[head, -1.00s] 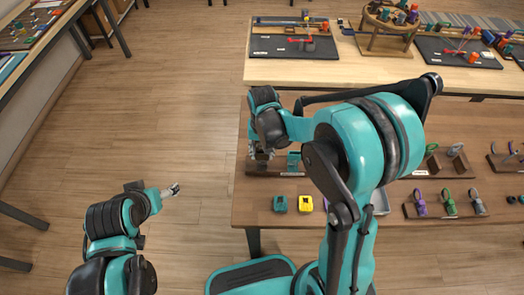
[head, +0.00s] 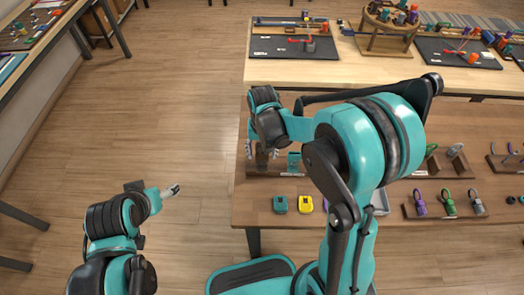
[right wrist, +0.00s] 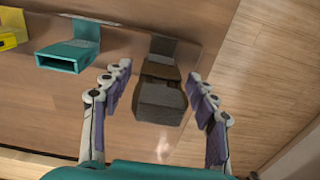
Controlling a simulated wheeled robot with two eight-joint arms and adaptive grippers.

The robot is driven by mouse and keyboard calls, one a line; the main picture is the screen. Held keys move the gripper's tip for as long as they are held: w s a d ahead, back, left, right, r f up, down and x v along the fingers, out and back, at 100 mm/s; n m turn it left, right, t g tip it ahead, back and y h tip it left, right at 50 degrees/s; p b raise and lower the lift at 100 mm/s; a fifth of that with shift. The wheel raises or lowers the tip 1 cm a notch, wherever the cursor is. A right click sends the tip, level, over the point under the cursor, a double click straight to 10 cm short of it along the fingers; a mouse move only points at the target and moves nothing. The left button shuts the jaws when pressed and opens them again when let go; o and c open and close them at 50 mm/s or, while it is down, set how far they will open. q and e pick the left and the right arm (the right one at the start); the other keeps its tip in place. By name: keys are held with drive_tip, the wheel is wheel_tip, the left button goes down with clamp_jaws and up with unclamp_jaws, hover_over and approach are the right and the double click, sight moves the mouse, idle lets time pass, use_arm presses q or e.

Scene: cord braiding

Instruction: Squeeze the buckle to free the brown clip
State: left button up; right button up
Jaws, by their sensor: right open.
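The brown clip and its buckle show in the right wrist view as a dark brown block (right wrist: 160,97) on a brown base. I cannot make out a gap between clip and buckle. My right gripper (right wrist: 158,95) is open, with one finger on each side of the block. Both fingers appear apart from it. In the head view my right gripper (head: 262,152) points down at the left end of the rack, and the brown buckle is mostly hidden there. My left gripper (head: 172,191) hangs over the floor at the left, far from the table. Its jaws are too small to read.
A teal buckle (right wrist: 78,53) stands left of the brown one, with a yellow one (right wrist: 12,28) beyond it. Loose teal (head: 280,204) and yellow (head: 306,204) clips lie on the table front. A rack with carabiners (head: 449,207) stands to the right.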

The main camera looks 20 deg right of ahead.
drive_tip(key=shift+r+p, duration=2.35)
drive_tip(key=shift+r, duration=1)
drive_tip(key=s+d+r+n+t+b, duration=0.3)
drive_tip(key=s+r+t, duration=0.4)
drive_tip(key=s, duration=0.6)
drive_tip(key=shift+d+r+b, duration=0.15)
drive_tip(key=shift+d+b, duration=0.3)
drive_tip(key=shift+b, duration=0.1)
